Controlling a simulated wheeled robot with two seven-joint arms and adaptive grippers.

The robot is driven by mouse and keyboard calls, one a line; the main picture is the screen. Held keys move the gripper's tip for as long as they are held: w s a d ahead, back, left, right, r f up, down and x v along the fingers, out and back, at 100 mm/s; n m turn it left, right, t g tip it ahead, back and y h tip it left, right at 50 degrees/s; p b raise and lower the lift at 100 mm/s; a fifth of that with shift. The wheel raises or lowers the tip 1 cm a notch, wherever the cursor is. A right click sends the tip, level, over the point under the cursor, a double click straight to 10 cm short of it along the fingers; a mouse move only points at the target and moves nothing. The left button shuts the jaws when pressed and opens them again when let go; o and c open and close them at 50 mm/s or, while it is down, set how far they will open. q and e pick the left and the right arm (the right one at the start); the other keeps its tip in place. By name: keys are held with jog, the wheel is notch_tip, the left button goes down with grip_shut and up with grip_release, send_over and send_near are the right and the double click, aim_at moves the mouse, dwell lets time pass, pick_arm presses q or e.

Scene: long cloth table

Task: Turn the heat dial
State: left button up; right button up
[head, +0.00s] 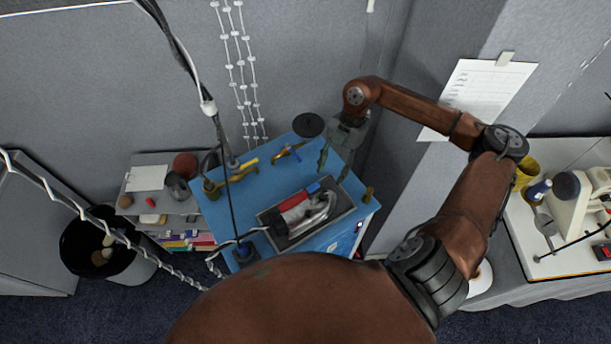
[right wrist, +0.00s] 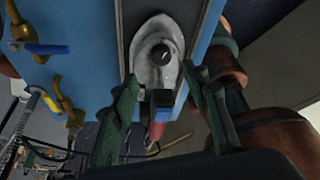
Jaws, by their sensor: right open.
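The heat dial (right wrist: 163,55) is a small round black knob on the grey-silver body of a tool (right wrist: 150,35) in the right wrist view. The tool also shows in the head view (head: 318,215), lying in a dark tray (head: 272,232) with red and blue parts beside its silver body; I cannot make out the dial there. My right gripper (head: 334,164) is open above the back right of the blue bench. In the wrist view its green fingers (right wrist: 162,82) stand apart on either side of the tool's blue part, short of the dial. My left gripper is out of view.
The blue bench top (head: 240,205) carries yellow-brass fittings (head: 284,155) at the back and a hanging black cable (head: 225,160) on the left. A bin (head: 105,250) stands at far left. A white-topped table (head: 560,240) with equipment is at right.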

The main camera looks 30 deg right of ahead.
aim_at(324, 193)
jog(key=shift+n, duration=0.3)
jog(key=p+x, duration=0.2)
jog(key=x, duration=0.4)
jog(key=shift+s+f, duration=0.15)
jog(key=shift+f, duration=0.3)
jog(key=shift+s+a+f, duration=0.1)
jog(key=shift+a+f, duration=0.15)
jog(key=shift+f, duration=0.35)
jog(key=shift+c, duration=0.7)
